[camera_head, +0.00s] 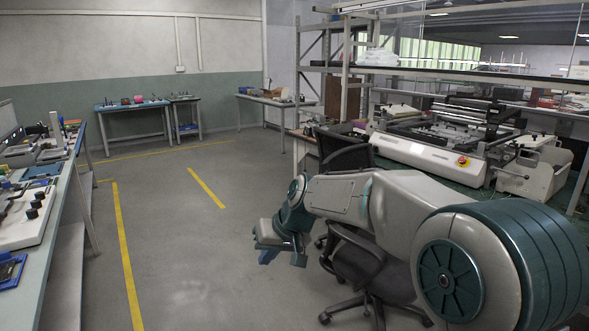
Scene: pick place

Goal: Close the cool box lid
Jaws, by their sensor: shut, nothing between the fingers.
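I see no cool box and no lid in the head view. My gripper (283,255) hangs at the end of my arm near the middle of the view, over the grey floor and left of a black office chair. It is shut and empty. The fingertips are small and partly hidden by the wrist.
The black office chair (368,262) stands behind my arm. A long bench (60,225) with equipment runs along the left. A white machine (440,150) fills a workbench at right. Tables (133,107) stand by the far wall. The floor (190,255) between yellow lines is clear.

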